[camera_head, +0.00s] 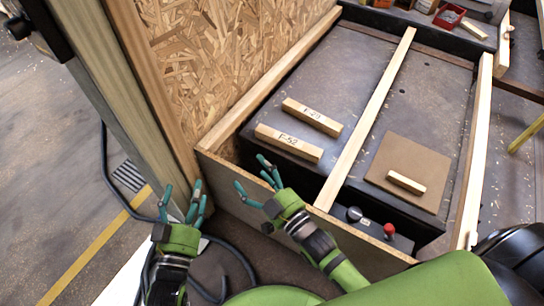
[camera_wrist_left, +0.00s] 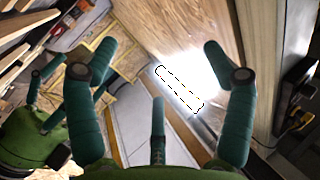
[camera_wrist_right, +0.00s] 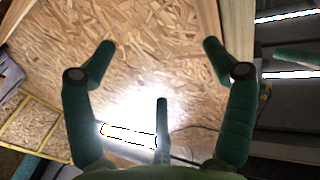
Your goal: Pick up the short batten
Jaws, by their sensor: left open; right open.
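Several wooden pieces lie on the dark bench top. The smallest, a plain short batten (camera_head: 406,182), lies on a brown square board (camera_head: 408,165) at the right. Two larger labelled blocks lie at the left: the upper labelled block (camera_head: 312,117), its label hard to read, and the block marked F-52 (camera_head: 289,142). My left gripper (camera_head: 183,196) is open and empty, low beside the wooden post, left of the bench. My right gripper (camera_head: 252,174) is open and empty at the bench's near left corner, close to the F-52 block but apart from it. Neither wrist view clearly shows a batten.
A long wooden strip (camera_head: 366,118) crosses the bench lengthwise between the blocks and the board. A chipboard panel (camera_head: 222,60) and a wooden post (camera_head: 125,90) stand at the left. A red knob (camera_head: 389,229) sits at the front edge. A red tray (camera_head: 448,16) stands at the back.

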